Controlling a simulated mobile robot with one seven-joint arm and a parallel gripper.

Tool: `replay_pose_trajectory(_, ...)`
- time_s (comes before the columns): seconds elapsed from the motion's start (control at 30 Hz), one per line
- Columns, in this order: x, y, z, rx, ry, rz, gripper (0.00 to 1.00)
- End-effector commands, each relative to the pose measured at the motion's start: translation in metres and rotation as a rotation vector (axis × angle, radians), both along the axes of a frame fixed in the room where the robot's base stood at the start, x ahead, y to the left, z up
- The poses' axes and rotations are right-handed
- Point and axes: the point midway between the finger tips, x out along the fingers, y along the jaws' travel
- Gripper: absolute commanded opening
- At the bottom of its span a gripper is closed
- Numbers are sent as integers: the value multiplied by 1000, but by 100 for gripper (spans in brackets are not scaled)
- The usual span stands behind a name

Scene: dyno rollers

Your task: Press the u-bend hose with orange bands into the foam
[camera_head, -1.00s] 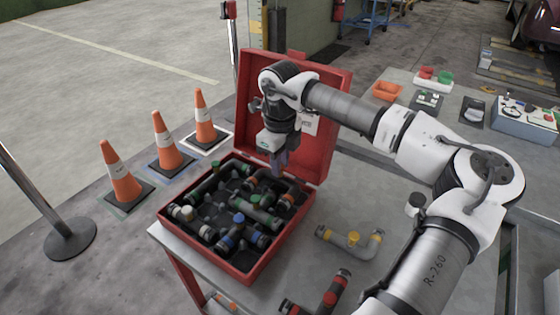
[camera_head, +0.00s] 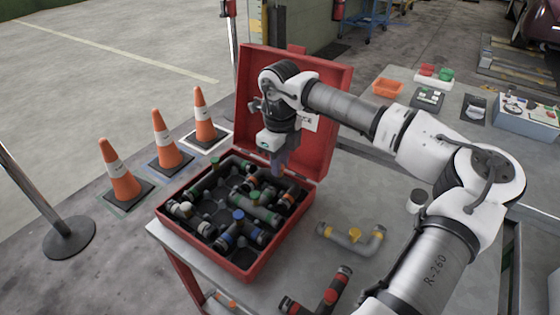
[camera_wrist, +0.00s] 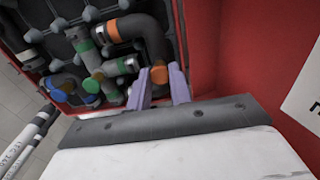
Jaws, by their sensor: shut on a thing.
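The u-bend hose with orange bands is dark grey and lies at the back right of the open red case. In the wrist view, the hose (camera_wrist: 146,32) shows one orange band at its upper end and another orange part between my fingertips. My gripper (camera_wrist: 161,82) has its two purple fingers on either side of that near end, shut on it. In the head view, my gripper (camera_head: 279,168) points down over the case's back right corner. The dark foam (camera_wrist: 62,8) shows between the hoses. The fingers and neighbouring parts hide how deep the hose sits.
A yellow-banded hose (camera_head: 350,239) and a red-banded hose (camera_head: 328,296) lie on the grey table. Traffic cones (camera_head: 168,143) stand at left.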

Motion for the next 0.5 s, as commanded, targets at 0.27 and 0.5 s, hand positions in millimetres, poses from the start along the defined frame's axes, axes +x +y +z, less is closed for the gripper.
replay_pose_trajectory(0.27,0,0,-3,0,0,0,1)
replay_pose_trajectory(0.5,0,0,-8,0,0,0,1)
